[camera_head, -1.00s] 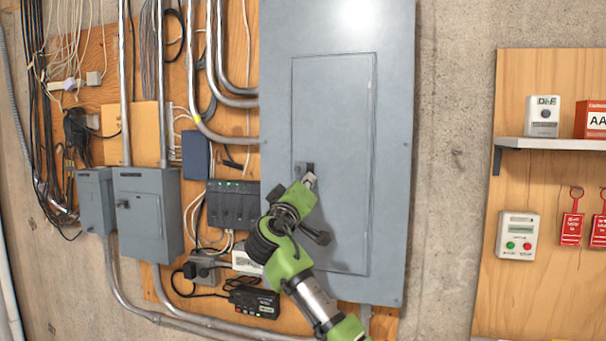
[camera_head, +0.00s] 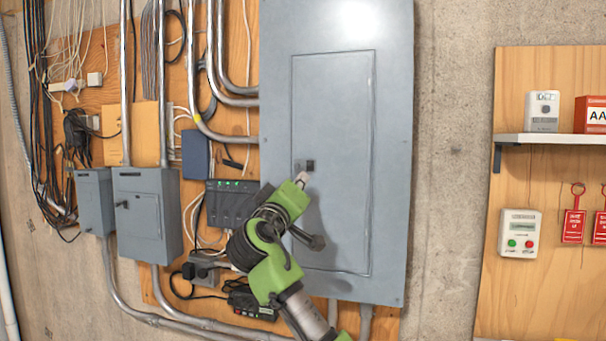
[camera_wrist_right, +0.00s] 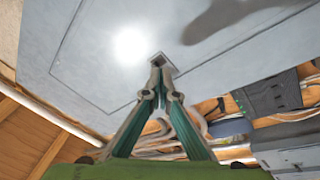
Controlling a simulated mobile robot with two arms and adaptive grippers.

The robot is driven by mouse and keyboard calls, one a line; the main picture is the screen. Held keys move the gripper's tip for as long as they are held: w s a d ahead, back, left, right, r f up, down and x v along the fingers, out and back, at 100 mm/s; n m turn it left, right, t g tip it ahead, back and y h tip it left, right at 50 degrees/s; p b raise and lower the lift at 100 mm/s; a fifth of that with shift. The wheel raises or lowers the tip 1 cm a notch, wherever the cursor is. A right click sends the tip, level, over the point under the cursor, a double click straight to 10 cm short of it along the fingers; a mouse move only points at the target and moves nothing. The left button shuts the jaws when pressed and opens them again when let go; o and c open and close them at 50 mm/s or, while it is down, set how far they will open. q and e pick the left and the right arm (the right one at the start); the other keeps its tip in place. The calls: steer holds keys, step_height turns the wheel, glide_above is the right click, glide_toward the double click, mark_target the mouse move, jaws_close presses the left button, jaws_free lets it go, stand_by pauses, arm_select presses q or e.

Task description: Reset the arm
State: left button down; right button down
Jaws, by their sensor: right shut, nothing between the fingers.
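My right arm, green and black, reaches up from the bottom of the head view. Its gripper (camera_head: 302,180) is shut and empty, just below the small dark latch (camera_head: 310,165) on the large grey electrical panel (camera_head: 335,120). In the right wrist view the fingertips (camera_wrist_right: 158,62) meet in front of the panel (camera_wrist_right: 100,80), close to the latch; I cannot tell whether they touch it. The panel door is closed. My left gripper is not in view.
Small grey boxes (camera_head: 147,225) with conduits are left of the panel. A black unit with green lights (camera_head: 230,200) sits partly behind my arm. At right, a shelf (camera_head: 560,139), a button box (camera_head: 519,234) and red tags (camera_head: 573,222) are on a wooden board.

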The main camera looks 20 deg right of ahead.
steer(key=shift+v, duration=0.8)
steer(key=shift+r, duration=0.2)
